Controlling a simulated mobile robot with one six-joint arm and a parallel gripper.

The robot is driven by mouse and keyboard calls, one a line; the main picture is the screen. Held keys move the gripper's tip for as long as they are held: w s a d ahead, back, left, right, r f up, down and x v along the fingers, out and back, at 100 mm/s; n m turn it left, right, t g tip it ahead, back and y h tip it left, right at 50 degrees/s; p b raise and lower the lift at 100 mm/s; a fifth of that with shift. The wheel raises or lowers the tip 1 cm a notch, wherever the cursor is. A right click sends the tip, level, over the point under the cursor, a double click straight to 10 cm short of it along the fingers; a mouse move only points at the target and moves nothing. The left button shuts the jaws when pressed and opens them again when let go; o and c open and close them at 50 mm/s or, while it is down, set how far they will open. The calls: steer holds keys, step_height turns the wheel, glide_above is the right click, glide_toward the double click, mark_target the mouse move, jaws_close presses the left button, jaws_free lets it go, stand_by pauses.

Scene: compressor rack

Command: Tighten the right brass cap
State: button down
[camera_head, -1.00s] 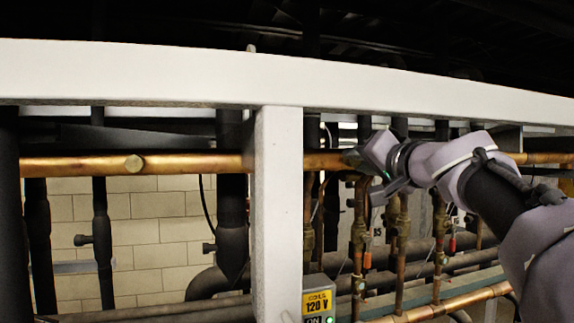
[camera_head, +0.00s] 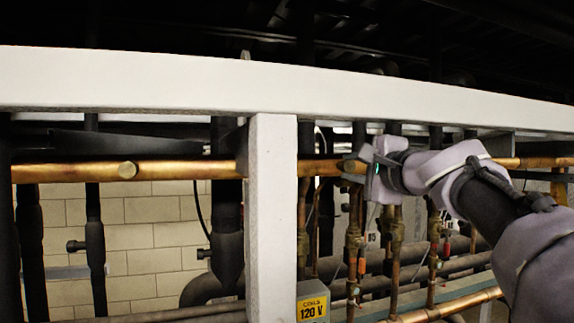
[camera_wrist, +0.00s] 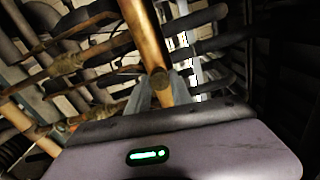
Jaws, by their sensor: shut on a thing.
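The right brass cap (camera_wrist: 159,78) sits on the copper pipe (camera_wrist: 145,32), between my two fingers in the wrist view. My gripper (camera_wrist: 160,90) is shut on it, with one finger on each side. In the head view my gripper (camera_head: 354,168) is at the pipe, just right of the white post, and its fingers hide most of the cap.
A white beam (camera_head: 180,80) runs above the pipe, and a white post (camera_head: 272,215) stands left of my gripper. Thin vertical copper lines with valves (camera_head: 353,240) hang below it. A yellow-labelled 120 V box (camera_head: 313,306) is at the bottom.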

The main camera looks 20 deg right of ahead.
steer(key=shift+m+p, duration=0.4)
steer(key=shift+m, duration=1.4)
steer(key=c, duration=1.1)
jaws_free()
steer(key=shift+c, duration=0.2)
steer(key=shift+f, duration=0.1)
